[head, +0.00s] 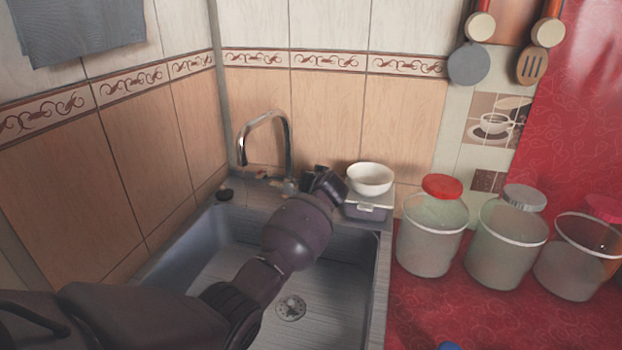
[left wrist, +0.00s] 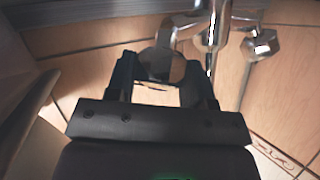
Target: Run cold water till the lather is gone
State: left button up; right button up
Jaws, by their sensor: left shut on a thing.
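The chrome tap (head: 266,130) stands at the back of the grey sink (head: 215,262), its curved spout arching over the basin. My left gripper (head: 318,183) is at the tap's base, and the arm hides part of the basin. In the left wrist view, my left gripper (left wrist: 162,88) is shut on a rounded grey metal tap handle (left wrist: 160,62). The tap body (left wrist: 212,35) rises beside it, and another tap handle (left wrist: 262,45) is free to the right. I see no water stream from the spout and no clear lather around the drain (head: 291,307). My right gripper is not in view.
A white bowl (head: 370,179) sits on a grey box (head: 368,207) just right of my gripper. Several lidded jars, one with a red lid (head: 442,187), stand on the red counter (head: 440,310).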

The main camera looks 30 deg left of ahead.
pick_arm(q)
jog(key=shift+r+m, duration=0.3)
jog(key=shift+r, duration=0.05)
jog(key=shift+f+m+h+p, duration=0.15)
jog(key=shift+m+h+p, duration=0.15)
jog(key=shift+p, duration=0.15)
jog(key=shift+f, duration=0.35)
jog(key=o, duration=0.5)
jog(key=shift+c, duration=0.2)
jog(key=o, duration=0.4)
jog(key=shift+r, duration=0.1)
jog(key=shift+s+d+r, duration=0.3)
jog(key=shift+d, duration=0.05)
jog(key=p+v, duration=0.2)
jog(key=v, duration=0.7)
jog(key=shift+s+d+p, duration=0.1)
jog(key=shift+s+p, duration=0.25)
jog(key=shift+s, duration=0.15)
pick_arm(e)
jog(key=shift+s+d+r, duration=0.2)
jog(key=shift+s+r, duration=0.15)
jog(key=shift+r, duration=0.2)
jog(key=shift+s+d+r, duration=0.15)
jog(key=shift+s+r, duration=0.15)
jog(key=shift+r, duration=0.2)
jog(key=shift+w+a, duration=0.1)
